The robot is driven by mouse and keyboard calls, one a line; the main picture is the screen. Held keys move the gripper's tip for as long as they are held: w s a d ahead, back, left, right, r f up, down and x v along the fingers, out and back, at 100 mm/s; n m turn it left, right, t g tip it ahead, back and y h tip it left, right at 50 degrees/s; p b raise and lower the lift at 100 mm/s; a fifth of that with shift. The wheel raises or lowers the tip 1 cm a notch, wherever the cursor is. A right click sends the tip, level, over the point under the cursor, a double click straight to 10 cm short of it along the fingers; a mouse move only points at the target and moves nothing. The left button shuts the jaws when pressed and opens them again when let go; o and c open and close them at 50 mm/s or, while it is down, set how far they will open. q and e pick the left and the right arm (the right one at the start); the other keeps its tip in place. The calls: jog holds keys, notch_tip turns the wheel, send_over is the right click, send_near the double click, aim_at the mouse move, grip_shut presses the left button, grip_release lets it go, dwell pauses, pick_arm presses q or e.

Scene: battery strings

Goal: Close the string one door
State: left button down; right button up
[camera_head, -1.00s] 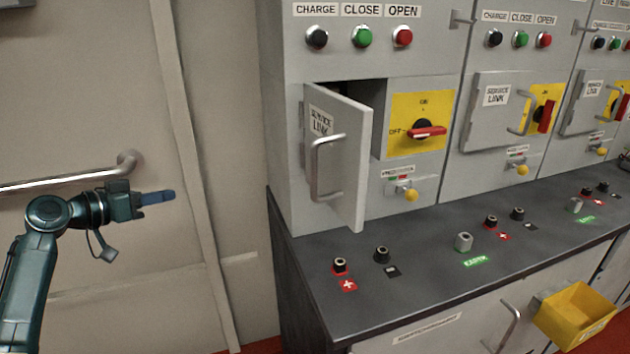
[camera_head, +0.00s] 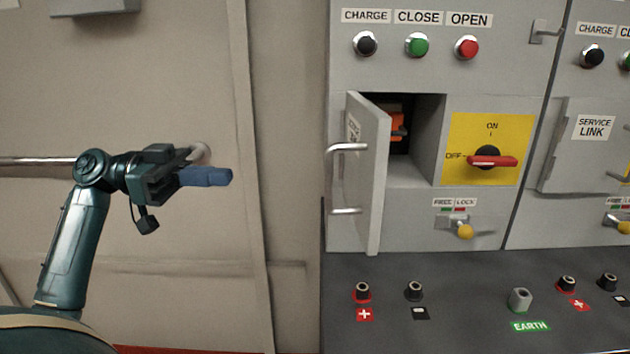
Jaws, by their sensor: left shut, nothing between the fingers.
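The string one door (camera_head: 372,185), a grey service link door with a U-shaped handle (camera_head: 348,178), stands open, swung out on the left of its compartment. The compartment (camera_head: 412,138) shows an orange and dark part inside at its upper left. My left gripper (camera_head: 212,177) is shut and empty, with blue fingers pointing right. It is left of the door and apart from it, in front of the beige wall. My right gripper is not in view.
Right of the compartment is a yellow panel (camera_head: 491,126) with a red rotary switch (camera_head: 492,161) at OFF. A yellow-tipped lock lever (camera_head: 464,230) sits below. The dark counter (camera_head: 450,285) carries several terminals. A wall rail (camera_head: 40,161) runs behind my left arm.

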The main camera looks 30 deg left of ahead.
pick_arm(q)
jog(key=p+x, duration=0.3)
jog(key=x, duration=1)
jog(key=shift+d+p, duration=0.15)
jog(key=shift+p, duration=0.25)
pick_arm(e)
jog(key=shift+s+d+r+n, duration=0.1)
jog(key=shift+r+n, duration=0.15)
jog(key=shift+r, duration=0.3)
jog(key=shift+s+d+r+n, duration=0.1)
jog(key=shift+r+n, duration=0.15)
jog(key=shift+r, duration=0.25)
pick_arm(q)
jog(key=shift+w, duration=0.1)
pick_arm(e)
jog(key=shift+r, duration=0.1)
